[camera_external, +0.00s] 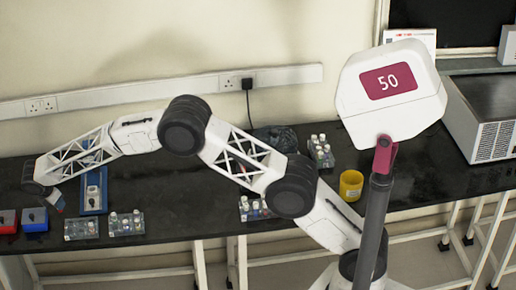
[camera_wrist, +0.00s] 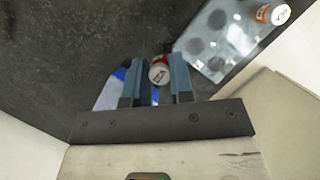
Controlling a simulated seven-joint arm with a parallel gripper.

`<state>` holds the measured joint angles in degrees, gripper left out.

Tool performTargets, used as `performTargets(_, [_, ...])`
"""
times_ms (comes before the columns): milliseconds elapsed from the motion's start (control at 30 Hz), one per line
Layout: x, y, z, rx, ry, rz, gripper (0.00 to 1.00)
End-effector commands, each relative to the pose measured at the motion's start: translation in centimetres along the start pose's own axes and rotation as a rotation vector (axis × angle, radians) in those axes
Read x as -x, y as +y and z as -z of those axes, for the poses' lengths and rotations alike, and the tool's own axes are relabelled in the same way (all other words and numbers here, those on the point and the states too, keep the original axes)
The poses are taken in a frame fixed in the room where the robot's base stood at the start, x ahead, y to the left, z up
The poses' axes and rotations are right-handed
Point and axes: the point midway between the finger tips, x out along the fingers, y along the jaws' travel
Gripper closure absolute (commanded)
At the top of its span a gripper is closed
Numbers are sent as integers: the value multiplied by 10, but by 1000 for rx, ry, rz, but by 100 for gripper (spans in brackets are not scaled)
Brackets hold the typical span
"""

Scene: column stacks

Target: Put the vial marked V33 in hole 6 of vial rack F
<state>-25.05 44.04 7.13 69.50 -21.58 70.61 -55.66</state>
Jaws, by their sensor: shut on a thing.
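My gripper (camera_wrist: 158,85) is shut on a vial (camera_wrist: 159,70) with a white top, small dark lettering and an orange-red band; the lettering is too small to read surely. In the external view my gripper (camera_external: 58,205) is at the far left, low over the bench, and the held vial is hard to make out. A clear rack (camera_wrist: 215,45) with several empty round holes lies to the upper right in the wrist view, apart from the held vial. One vial (camera_wrist: 274,14) stands at its far end. I cannot read a rack letter or hole numbers.
Two small racks (camera_external: 82,230) (camera_external: 127,223) stand near the bench's front edge, right of my gripper. Red (camera_external: 8,221) and blue (camera_external: 35,219) boxes are at left, a blue stand (camera_external: 94,201) behind. Other racks (camera_external: 246,212) (camera_external: 320,152) and a yellow cup (camera_external: 351,186) are farther right.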

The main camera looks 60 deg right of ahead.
Motion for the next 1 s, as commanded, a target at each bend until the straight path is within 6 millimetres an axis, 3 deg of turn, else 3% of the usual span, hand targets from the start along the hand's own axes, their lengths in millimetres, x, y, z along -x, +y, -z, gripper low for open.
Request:
performTargets(633, [-8,-86,-52,0,0,0,100])
performTargets(1000, [-11,-104,-61,1,0,0,100])
